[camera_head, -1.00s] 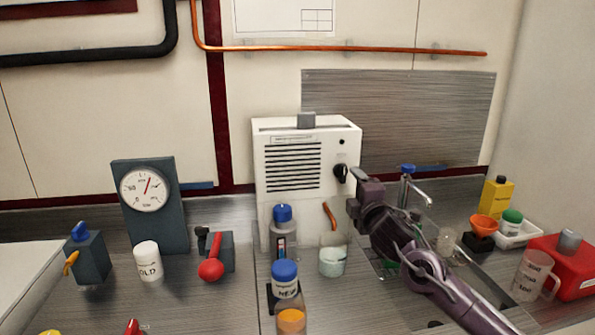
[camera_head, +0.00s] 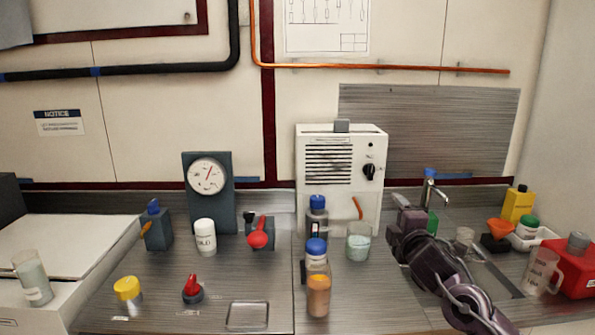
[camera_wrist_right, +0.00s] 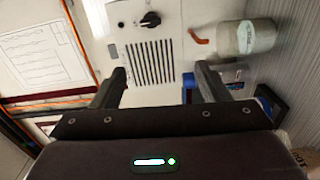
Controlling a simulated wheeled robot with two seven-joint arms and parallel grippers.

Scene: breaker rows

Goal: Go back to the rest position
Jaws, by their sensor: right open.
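My right gripper (camera_head: 403,210) is in front of the white vented unit's right side, over the counter near the sink. In the right wrist view its two fingers (camera_wrist_right: 160,88) stand apart with nothing between them. The white unit (camera_head: 314,196) with its black knob (camera_head: 369,171) lies beyond the fingers, and it also shows in the wrist view (camera_wrist_right: 117,22). A beaker of pale content (camera_head: 358,245) stands left of the gripper; it shows in the wrist view too (camera_wrist_right: 246,38). My left gripper is not in view.
A blue-capped bottle (camera_head: 317,215), another blue-capped bottle (camera_head: 316,254) and an orange jar (camera_head: 318,296) stand in front of the unit. A faucet (camera_head: 429,190), a clear mug (camera_head: 540,271) and a red container (camera_head: 571,272) are at the right. A shallow tray (camera_head: 248,316) lies front left.

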